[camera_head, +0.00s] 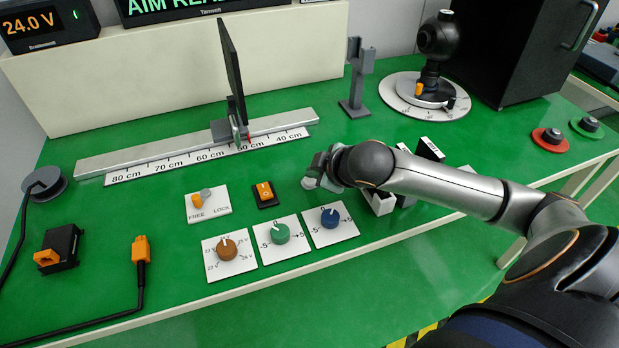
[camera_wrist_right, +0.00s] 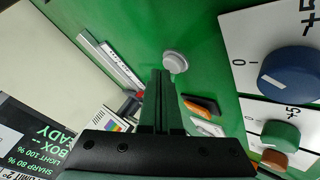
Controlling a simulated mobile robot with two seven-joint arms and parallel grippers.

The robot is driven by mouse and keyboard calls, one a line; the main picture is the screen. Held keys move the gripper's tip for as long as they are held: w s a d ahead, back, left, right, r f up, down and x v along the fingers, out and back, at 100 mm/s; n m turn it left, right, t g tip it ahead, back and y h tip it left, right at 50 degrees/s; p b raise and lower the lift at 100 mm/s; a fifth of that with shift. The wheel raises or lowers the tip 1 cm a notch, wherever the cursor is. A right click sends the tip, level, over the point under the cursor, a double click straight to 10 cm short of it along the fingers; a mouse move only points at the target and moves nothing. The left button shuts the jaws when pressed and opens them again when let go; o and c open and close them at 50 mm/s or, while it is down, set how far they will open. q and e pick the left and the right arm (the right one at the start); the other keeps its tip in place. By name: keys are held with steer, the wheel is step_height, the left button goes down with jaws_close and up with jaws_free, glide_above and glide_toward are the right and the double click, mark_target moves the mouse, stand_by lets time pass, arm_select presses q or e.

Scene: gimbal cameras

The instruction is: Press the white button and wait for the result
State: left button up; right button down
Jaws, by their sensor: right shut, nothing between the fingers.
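The white button (camera_wrist_right: 175,62) is a small round whitish cap on the green bench, just beyond my right fingertips in the wrist view. In the head view the white button (camera_head: 308,183) shows beside the end of my right gripper, partly hidden by it. My right gripper (camera_head: 322,168) is shut and empty, low over the bench. In the wrist view its closed fingertips (camera_wrist_right: 161,74) appear close to the button; I cannot tell whether they touch it. My left gripper is in neither view.
Brown, green and blue knobs (camera_head: 330,217) stand on white plates near the front edge. An orange switch (camera_head: 264,191) and a FREE/LOCK plate (camera_head: 208,204) lie to the left. A ruled rail (camera_head: 200,148) carries a dark panel (camera_head: 232,65). Displays (camera_head: 200,10) stand behind.

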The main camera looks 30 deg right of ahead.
steer(key=shift+f, duration=0.45)
stand_by(0.6)
steer(key=shift+r+p, duration=0.9)
steer(key=shift+p, duration=0.35)
